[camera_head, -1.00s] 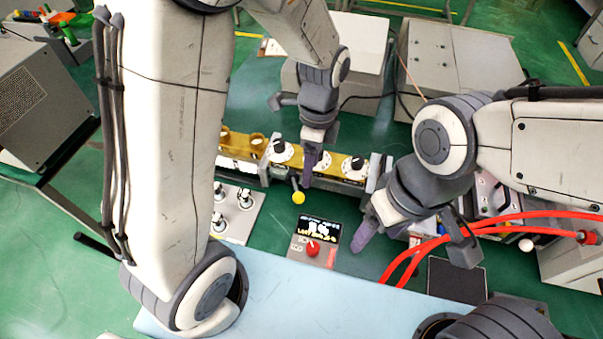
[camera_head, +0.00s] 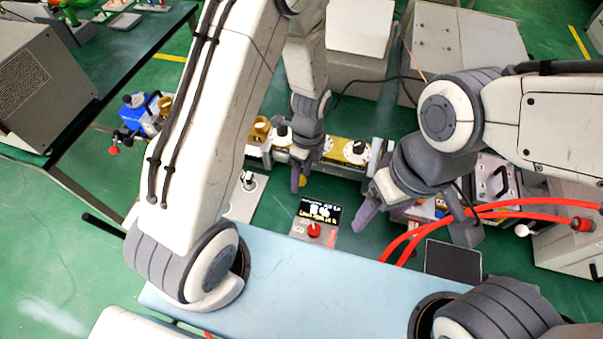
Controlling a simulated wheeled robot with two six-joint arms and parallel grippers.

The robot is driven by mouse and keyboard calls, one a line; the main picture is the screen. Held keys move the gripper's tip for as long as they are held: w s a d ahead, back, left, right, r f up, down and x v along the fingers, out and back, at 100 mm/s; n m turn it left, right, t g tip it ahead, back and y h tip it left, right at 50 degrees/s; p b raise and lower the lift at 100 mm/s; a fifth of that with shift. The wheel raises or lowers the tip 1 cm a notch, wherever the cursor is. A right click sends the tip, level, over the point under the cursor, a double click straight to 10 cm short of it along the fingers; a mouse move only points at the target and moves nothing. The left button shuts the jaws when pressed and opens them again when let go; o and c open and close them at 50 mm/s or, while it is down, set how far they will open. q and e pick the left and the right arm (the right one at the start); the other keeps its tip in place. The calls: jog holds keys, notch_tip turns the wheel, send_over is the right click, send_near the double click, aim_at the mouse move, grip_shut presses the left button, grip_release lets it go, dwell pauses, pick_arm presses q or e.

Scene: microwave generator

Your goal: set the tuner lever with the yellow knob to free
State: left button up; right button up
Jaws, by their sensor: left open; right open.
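The yellow knob (camera_head: 303,181) of the tuner lever shows only in part, just beside the fingertips of my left gripper (camera_head: 299,177). The fingers hide most of the lever, so its setting and any contact cannot be told. My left gripper is open and points down in front of the brass tuner unit (camera_head: 336,151) with white dials (camera_head: 356,150). My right gripper (camera_head: 415,222) is open and empty, to the right of the dark display panel (camera_head: 320,211).
A red knob (camera_head: 314,229) sits below the display. A blue device (camera_head: 133,112) stands at the left, and grey cabinets (camera_head: 462,50) stand behind. The pale blue surface (camera_head: 310,275) in front is clear.

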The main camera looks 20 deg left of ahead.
pick_arm(q)
grip_shut()
dwell(1.5)
